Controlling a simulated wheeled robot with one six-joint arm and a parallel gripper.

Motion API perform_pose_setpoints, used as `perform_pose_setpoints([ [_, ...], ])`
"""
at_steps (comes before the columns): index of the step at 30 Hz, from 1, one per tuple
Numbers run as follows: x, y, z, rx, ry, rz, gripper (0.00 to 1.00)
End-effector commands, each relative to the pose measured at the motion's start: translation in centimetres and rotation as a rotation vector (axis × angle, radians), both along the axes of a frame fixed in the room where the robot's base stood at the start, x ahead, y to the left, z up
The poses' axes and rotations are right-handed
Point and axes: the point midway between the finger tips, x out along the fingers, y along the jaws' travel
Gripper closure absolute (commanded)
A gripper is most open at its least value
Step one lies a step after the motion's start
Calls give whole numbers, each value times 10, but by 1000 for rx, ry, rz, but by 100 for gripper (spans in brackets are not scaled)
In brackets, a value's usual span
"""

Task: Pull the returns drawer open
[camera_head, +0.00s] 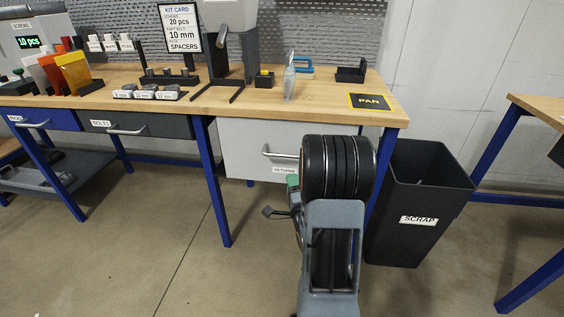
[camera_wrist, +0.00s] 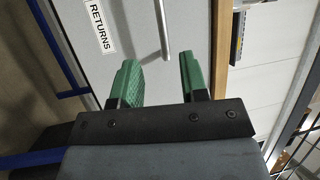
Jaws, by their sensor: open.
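The returns drawer (camera_head: 240,145) is a pale grey front under the right end of the workbench and looks closed. Its bar handle (camera_head: 279,154) is partly hidden behind my arm. The RETURNS label (camera_wrist: 98,27) shows on the drawer front in the wrist view, where the handle (camera_wrist: 161,25) ends in the picture between the two fingertips. My gripper (camera_wrist: 158,62) has green fingers, open and apart, with nothing held. I cannot tell whether the handle is within the fingers' depth. In the head view a green finger (camera_head: 293,181) shows just below the handle, the rest hidden by my arm.
A black SCRAP bin (camera_head: 418,203) stands right of the drawer. A blue bench leg (camera_head: 215,185) is to its left. Floor in front of the left drawers is clear.

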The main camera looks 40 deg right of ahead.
Motion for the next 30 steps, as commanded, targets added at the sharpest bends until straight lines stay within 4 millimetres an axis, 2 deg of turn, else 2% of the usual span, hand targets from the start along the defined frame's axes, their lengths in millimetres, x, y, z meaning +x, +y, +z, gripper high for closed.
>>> perform_pose_setpoints([
  [18,98,-36,19,2,-6,3,60],
  [24,114,-43,23,2,-6,2,60],
  [30,120,-45,24,3,-4,1,60],
])
